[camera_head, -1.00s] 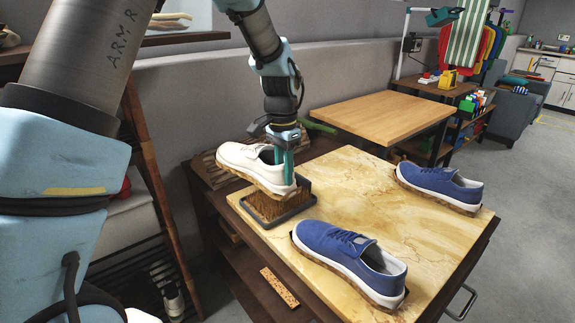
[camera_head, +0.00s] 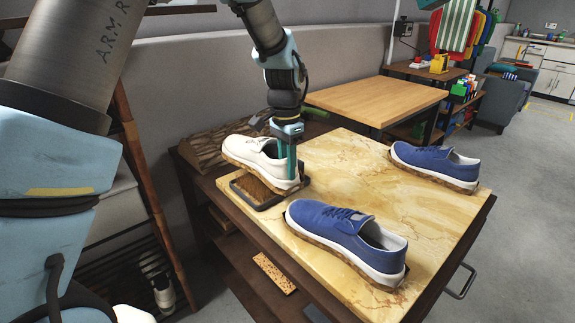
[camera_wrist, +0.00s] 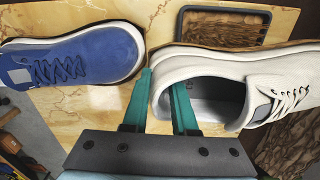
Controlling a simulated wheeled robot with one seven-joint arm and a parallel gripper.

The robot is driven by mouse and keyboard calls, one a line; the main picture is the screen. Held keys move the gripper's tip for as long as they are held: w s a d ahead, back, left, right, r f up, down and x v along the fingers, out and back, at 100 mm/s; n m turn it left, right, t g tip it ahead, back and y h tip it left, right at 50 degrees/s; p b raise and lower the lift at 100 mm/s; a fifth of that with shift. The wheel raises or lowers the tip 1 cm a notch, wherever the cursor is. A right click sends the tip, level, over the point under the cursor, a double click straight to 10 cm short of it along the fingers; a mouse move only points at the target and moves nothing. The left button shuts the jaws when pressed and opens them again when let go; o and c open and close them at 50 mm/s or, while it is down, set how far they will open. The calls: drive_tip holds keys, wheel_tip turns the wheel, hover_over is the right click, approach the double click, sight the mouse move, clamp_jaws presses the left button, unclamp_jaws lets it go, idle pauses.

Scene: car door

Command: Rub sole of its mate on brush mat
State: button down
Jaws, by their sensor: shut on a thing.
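A white shoe (camera_head: 250,156) with a brown sole is at the left end of the table, over the brush mat. My gripper (camera_head: 288,160) is shut on its heel wall, one teal finger inside the opening and one outside, as the wrist view (camera_wrist: 165,100) also shows. The brush mat (camera_head: 250,190) has brown bristles in a dark frame; the shoe hides much of it. The sole appears to be at the bristles, but I cannot tell whether it presses on them. In the wrist view the white shoe (camera_wrist: 255,75) lies beside the mat's dark frame (camera_wrist: 222,12).
Two blue shoes stand on the marble-topped table (camera_head: 340,155): one at the front (camera_head: 335,225), close to the mat, and one at the back right (camera_head: 430,165). A wooden table (camera_head: 375,103) stands behind. The marble between the blue shoes is clear.

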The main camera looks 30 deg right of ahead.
drive_tip(key=shift+a+f, duration=0.1)
drive_tip(key=shift+f, duration=0.65)
idle(1.5)
drive_tip(key=shift+w, duration=0.1)
